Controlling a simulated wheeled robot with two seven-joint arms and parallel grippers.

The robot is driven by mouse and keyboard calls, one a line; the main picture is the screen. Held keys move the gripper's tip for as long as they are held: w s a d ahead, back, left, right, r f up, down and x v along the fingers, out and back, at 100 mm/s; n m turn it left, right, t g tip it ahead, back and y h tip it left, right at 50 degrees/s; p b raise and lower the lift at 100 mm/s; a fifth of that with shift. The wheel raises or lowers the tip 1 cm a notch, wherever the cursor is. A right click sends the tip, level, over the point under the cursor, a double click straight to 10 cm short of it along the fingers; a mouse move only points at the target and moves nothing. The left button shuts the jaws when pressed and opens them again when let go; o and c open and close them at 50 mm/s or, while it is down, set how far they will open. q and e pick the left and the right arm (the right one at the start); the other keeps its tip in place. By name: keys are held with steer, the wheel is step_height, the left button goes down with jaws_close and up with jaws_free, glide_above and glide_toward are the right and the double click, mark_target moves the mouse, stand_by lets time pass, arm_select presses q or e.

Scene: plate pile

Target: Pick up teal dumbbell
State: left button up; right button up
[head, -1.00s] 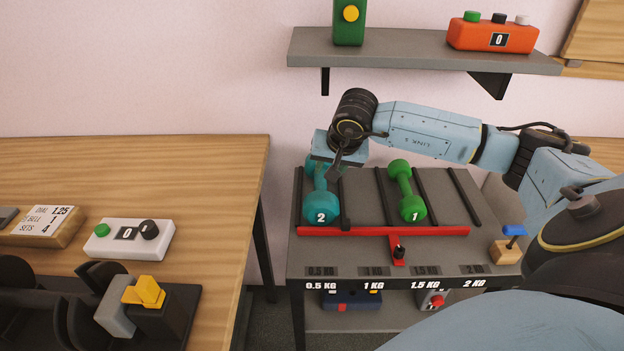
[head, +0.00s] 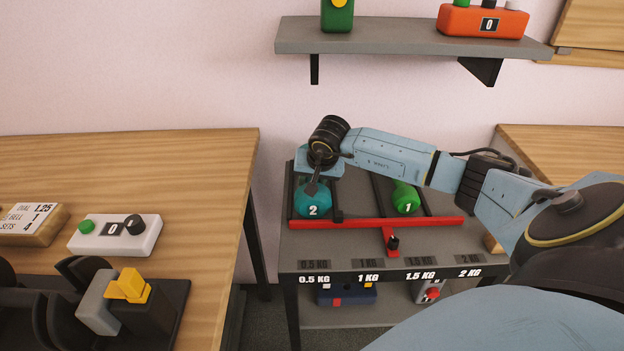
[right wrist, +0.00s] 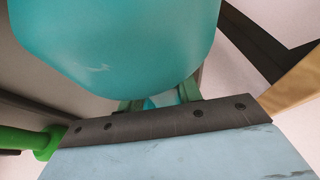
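The teal dumbbell (head: 313,203), marked 2, lies at the left of the rack on the grey stand. Its near head shows in the head view; the rest is behind my right gripper. My right gripper (head: 313,188) is down over its handle. In the right wrist view, a large teal head (right wrist: 125,45) fills the top. The two fingers of my right gripper (right wrist: 161,100) show on either side of a strip of teal handle. I cannot tell whether they press on it. My left gripper is out of view.
A green dumbbell (head: 406,198), marked 1, lies to the right on the same rack, partly under my right arm. A red bar (head: 370,223) runs along the rack's front. A shelf (head: 400,36) hangs above. A wooden table (head: 190,180) stands to the left.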

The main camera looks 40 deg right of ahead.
jaws_close()
stand_by(1.3)
steer(key=shift+w+d+r, duration=0.1)
steer(key=shift+w+r, duration=0.05)
steer(key=shift+r, duration=0.15)
